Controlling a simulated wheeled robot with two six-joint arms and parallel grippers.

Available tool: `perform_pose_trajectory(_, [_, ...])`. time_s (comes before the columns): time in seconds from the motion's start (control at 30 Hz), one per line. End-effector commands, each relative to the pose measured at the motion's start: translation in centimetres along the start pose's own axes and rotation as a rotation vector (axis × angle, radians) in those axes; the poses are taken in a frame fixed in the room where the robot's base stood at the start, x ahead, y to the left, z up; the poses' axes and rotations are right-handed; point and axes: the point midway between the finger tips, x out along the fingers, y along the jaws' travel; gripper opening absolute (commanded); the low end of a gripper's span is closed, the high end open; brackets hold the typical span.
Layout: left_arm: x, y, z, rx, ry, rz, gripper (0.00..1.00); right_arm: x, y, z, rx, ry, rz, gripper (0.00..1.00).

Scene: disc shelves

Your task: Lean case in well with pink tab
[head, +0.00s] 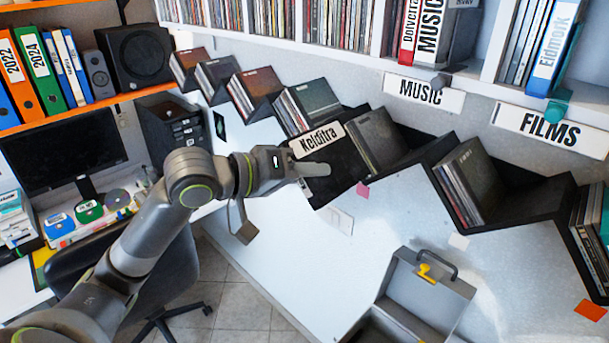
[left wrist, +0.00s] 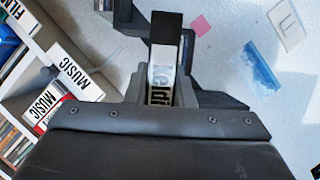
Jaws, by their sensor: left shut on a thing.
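I cannot tell whether the case touches the well floor.
More rack wells with leaning cases run to the upper left and lower right, one above a white tab (head: 458,241), another near an orange tab (head: 590,310). An open grey box (head: 428,290) stands below. MUSIC (head: 424,93) and FILMS (head: 563,130) signs hang on the shelves above.

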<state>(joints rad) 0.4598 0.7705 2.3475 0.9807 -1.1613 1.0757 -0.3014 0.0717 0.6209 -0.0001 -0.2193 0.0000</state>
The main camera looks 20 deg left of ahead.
Motion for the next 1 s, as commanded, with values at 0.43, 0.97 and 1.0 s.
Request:
perform_pose_trajectory(0.43, [4.3,0.0,-1.5,-0.002,-0.003,0.003,0.0,0.5,0.9,0.2,-0.005,-0.004,0.011,0.36])
perform_pose_trajectory(0.97, [9.3,-0.1,-3.4,-0.002,-0.003,0.002,0.0,0.6,0.8,0.0,-0.005,-0.001,0.01,0.36])
perform_pose_trajectory(1.0, [9.6,-0.1,-3.6,-0.001,-0.003,0.002,0.0,0.5,0.8,0.0,-0.004,0.0,0.01,0.36])
